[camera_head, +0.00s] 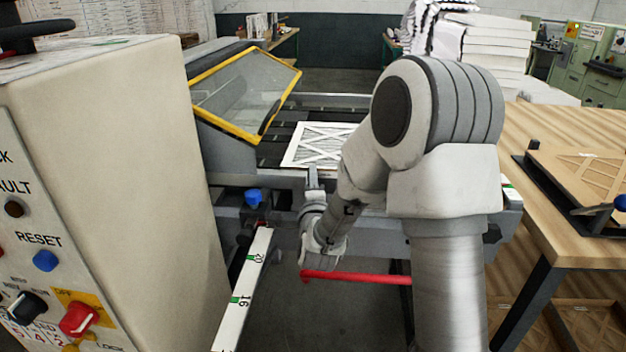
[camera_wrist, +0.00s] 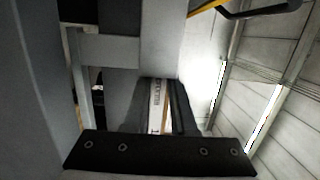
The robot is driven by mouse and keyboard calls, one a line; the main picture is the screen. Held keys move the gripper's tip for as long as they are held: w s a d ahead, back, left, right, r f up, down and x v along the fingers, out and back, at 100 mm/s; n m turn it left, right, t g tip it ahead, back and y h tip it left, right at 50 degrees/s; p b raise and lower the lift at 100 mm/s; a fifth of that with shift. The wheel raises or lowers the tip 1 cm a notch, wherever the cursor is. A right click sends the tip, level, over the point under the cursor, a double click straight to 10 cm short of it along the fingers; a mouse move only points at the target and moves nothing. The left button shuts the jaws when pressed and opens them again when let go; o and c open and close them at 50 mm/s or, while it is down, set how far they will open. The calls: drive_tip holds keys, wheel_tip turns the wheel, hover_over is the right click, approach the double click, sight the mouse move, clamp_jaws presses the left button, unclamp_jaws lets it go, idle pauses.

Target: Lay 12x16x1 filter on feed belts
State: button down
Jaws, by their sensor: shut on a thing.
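The filter (camera_head: 308,146), a white-framed panel with crossed strips over a pleated face, lies about flat over the dark feed belts (camera_head: 269,155) of the machine. I cannot tell whether it touches the belts. My arm hides its right part. My gripper (camera_head: 312,174) is at the filter's near edge, just above the machine's front rail. In the wrist view my gripper (camera_wrist: 160,103) is shut on the filter's printed edge (camera_wrist: 156,101), which sits between the two dark fingers.
A yellow-framed clear guard (camera_head: 245,92) stands raised left of the filter. A control cabinet (camera_head: 120,150) fills the left. A white scale bar (camera_head: 245,285) and a red bar (camera_head: 365,279) are low in front. A wooden table (camera_head: 570,130) stands at right.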

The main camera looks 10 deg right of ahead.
drive_tip(key=shift+f+b, duration=0.4)
drive_tip(key=shift+b, duration=0.15)
drive_tip(key=c, duration=0.7)
unclamp_jaws()
drive_tip(key=shift+r, duration=0.1)
drive_tip(key=shift+c, duration=0.2)
